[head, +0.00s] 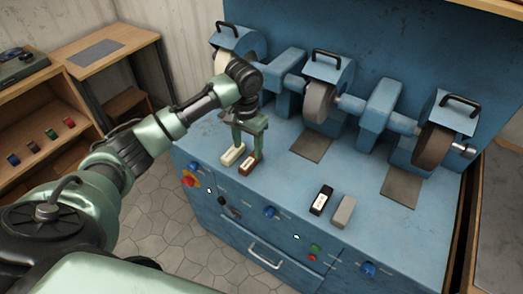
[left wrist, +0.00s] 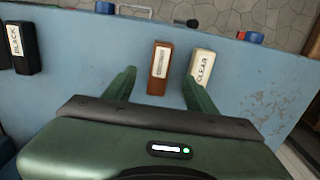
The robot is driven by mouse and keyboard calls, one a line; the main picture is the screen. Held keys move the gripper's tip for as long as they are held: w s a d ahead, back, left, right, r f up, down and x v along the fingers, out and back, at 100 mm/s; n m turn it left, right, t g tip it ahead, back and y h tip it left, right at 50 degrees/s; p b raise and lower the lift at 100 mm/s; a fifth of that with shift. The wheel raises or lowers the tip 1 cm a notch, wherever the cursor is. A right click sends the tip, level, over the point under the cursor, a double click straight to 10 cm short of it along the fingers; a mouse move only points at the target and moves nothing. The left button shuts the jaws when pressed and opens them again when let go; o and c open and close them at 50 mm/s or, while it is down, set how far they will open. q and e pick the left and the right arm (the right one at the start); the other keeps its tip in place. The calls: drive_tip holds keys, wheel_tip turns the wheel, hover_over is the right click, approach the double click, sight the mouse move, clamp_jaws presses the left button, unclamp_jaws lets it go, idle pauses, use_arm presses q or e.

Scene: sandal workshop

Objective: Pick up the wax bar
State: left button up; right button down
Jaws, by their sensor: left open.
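Wax-like bars with labels lie on the blue machine top, and I cannot tell from sight which one the task means. A brown bar (head: 251,164) with a pale label is at the front left, and it also shows in the left wrist view (left wrist: 160,82). A cream bar (head: 232,154) lies beside it and reads CLEAR in the left wrist view (left wrist: 202,67). My left gripper (head: 249,146) points down over them, open and empty. In the left wrist view its fingertips (left wrist: 160,74) straddle the brown bar's line, with the right one near the cream bar. My right gripper is not in view.
A black bar (head: 321,200) and a grey block (head: 343,212) lie further right. Grinding wheels (head: 318,104) line the back of the blue cabinet (head: 290,180). Knobs (head: 270,212) line its front. Small coloured items sit on a wooden shelf (head: 40,113) at left.

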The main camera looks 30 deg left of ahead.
sight(248, 163)
use_arm(q)
drive_tip(key=shift+w+r, duration=0.1)
drive_tip(key=shift+w, duration=0.2)
drive_tip(key=shift+f, duration=0.25)
drive_tip(key=shift+s+f+p, duration=0.25)
drive_tip(key=shift+f, duration=0.35)
drive_tip(key=shift+s+f+p, duration=0.2)
drive_tip(key=shift+f+p, duration=0.05)
drive_tip(key=shift+f, duration=0.3)
wheel_tip(248, 163, down, 3)
drive_tip(key=shift+s+r+p, duration=0.1)
drive_tip(key=shift+p, duration=0.35)
drive_tip(key=shift+a+f, duration=0.1)
drive_tip(key=shift+f, duration=0.75)
drive_tip(key=c, duration=1.1)
clamp_jaws()
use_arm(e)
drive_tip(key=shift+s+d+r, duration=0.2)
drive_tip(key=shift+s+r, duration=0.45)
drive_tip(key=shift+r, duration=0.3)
